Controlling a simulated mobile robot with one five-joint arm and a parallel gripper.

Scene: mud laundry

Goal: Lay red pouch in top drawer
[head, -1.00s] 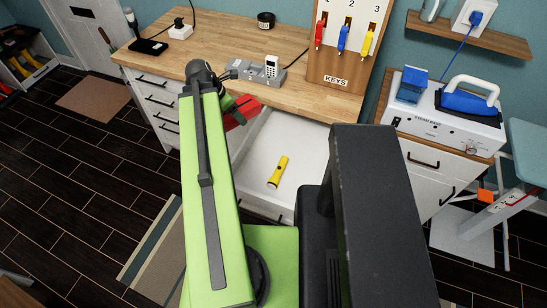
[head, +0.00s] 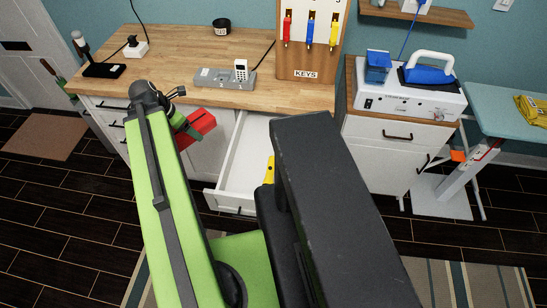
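The red pouch (head: 201,123) is at the end of my arm. My gripper (head: 190,126) is shut on it, and its fingers are partly hidden by the arm. Pouch and gripper are in the air in front of the wooden counter, left of the open drawer in the picture. The top drawer (head: 242,172) is white and pulled out. A yellow flashlight (head: 269,171) lies in it, partly covered by my dark body part, which also hides the drawer's right side.
On the wooden counter (head: 180,62) stand a grey phone dock (head: 222,78), a black round tin (head: 221,26) and a key board (head: 309,40). A white cabinet (head: 385,155) with a steam station (head: 410,98) stands to the right. Dark floor is free at left.

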